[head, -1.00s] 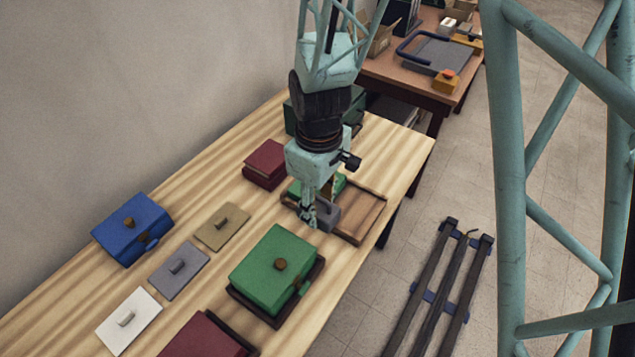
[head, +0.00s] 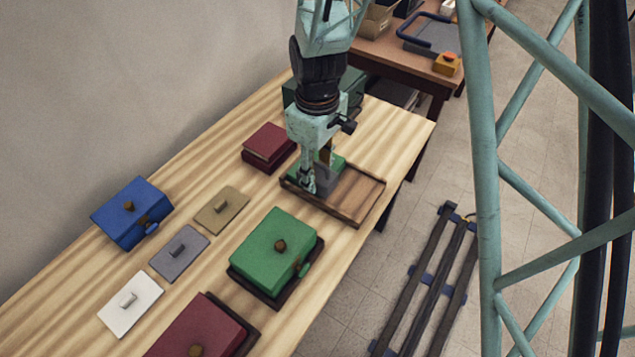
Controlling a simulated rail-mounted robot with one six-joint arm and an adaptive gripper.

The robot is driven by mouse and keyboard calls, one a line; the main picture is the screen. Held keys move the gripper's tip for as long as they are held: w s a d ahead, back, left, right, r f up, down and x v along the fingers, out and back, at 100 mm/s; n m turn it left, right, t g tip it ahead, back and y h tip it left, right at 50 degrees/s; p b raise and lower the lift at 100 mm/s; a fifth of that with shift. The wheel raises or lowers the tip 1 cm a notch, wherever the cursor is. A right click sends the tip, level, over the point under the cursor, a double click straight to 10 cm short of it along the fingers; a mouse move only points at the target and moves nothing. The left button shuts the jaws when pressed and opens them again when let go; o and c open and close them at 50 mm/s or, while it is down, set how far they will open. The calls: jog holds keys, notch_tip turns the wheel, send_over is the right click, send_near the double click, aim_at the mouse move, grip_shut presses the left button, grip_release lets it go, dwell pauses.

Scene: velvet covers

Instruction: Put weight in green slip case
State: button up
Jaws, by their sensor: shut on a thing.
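My gripper (head: 315,183) is shut on a grey block (head: 324,178), which looks like the weight. It is over the left part of a wooden tray (head: 358,192); I cannot tell whether the block touches the tray. A green item (head: 338,161) shows behind the gripper at the tray's far left end, partly hidden by it. A larger green case (head: 262,240) with a brown knob on top stands on a dark base, nearer and to the left of the tray. Its top looks closed.
A blue case (head: 130,218) stands at the left; dark red cases stand behind (head: 267,143) and in front (head: 185,335). Tan (head: 235,205), grey (head: 165,262) and white (head: 118,312) plates with handles lie on the table. A dark green box (head: 355,85) stands behind my arm.

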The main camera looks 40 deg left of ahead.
jog(key=shift+w+a+f, duration=0.1)
jog(key=shift+w+a, duration=0.85)
jog(key=shift+w, duration=0.35)
jog(key=shift+w+a+f, duration=0.15)
jog(key=shift+w+a, duration=0.75)
jog(key=shift+w, duration=0.35)
jog(key=shift+w+a+f, duration=0.1)
jog(key=shift+w+a, duration=0.85)
jog(key=shift+w, duration=0.35)
jog(key=shift+w+a, duration=0.1)
jog(key=shift+w+a, duration=0.1)
jog(key=shift+w, duration=0.05)
jog(key=shift+w+f+b, duration=0.1)
jog(key=shift+f+b, duration=0.2)
jog(key=shift+f, duration=1.5)
jog(key=shift+f, duration=0.15)
jog(key=o, duration=1.6)
jog(key=shift+r+p, duration=0.55)
jog(key=shift+r, duration=5.55)
